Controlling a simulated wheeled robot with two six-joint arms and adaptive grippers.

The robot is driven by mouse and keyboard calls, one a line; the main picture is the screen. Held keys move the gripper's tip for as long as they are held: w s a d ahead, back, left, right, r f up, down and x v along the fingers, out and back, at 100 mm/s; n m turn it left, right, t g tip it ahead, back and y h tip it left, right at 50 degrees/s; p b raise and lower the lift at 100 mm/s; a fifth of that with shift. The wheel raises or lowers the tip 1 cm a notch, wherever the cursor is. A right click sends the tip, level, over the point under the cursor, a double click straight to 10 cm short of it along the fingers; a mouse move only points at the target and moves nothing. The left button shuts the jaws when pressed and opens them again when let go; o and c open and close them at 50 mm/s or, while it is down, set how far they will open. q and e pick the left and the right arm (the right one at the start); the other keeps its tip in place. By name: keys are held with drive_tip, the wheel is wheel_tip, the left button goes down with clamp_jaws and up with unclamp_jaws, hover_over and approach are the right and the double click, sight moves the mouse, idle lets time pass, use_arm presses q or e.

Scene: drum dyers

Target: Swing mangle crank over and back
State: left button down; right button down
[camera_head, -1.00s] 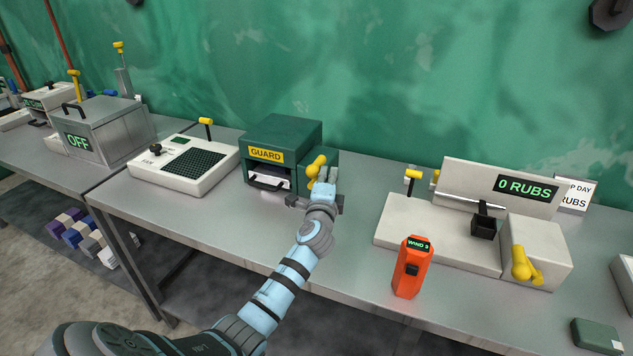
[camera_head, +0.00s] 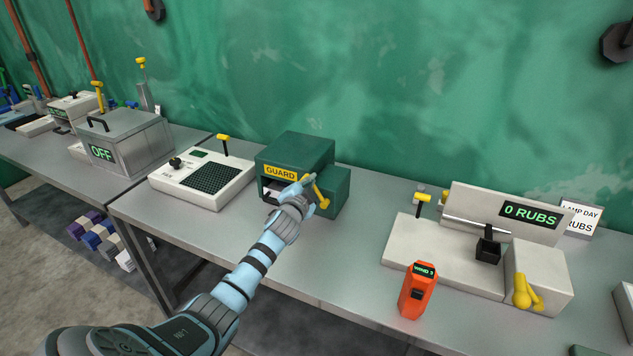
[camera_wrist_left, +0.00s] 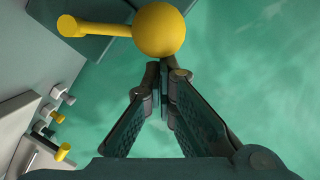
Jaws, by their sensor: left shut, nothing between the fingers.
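The mangle is a dark green box (camera_head: 300,146) with a yellow GUARD label and a smaller green block on its right side. Its yellow crank (camera_head: 321,195) is on the front of that block and leans up to the left. My left gripper (camera_head: 302,186) is at the crank's upper end, in front of the mangle, and partly covers its opening. In the left wrist view its fingers (camera_wrist_left: 163,75) are shut and empty, with the crank's round yellow knob (camera_wrist_left: 159,30) just beyond the tips. I cannot tell whether they touch. My right gripper is not in view.
A white panel device (camera_head: 203,180) with a yellow-topped lever stands left of the mangle. An orange WIND device (camera_head: 416,292) and a white 0 RUBS machine (camera_head: 440,250) stand to the right. Grey bench top (camera_head: 350,240) is clear between them.

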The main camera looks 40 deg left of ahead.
use_arm(q)
drive_tip(key=shift+s+a+f, duration=0.1)
drive_tip(key=shift+a+f, duration=0.05)
drive_tip(key=shift+a, duration=0.45)
drive_tip(key=s+d+r+p, duration=0.3)
drive_tip(key=s+d+r, duration=0.2)
drive_tip(key=s, duration=0.4)
drive_tip(key=shift+d+p, duration=0.3)
drive_tip(key=shift+d, duration=0.1)
drive_tip(key=shift+w+f, duration=0.1)
drive_tip(key=shift+w, duration=0.1)
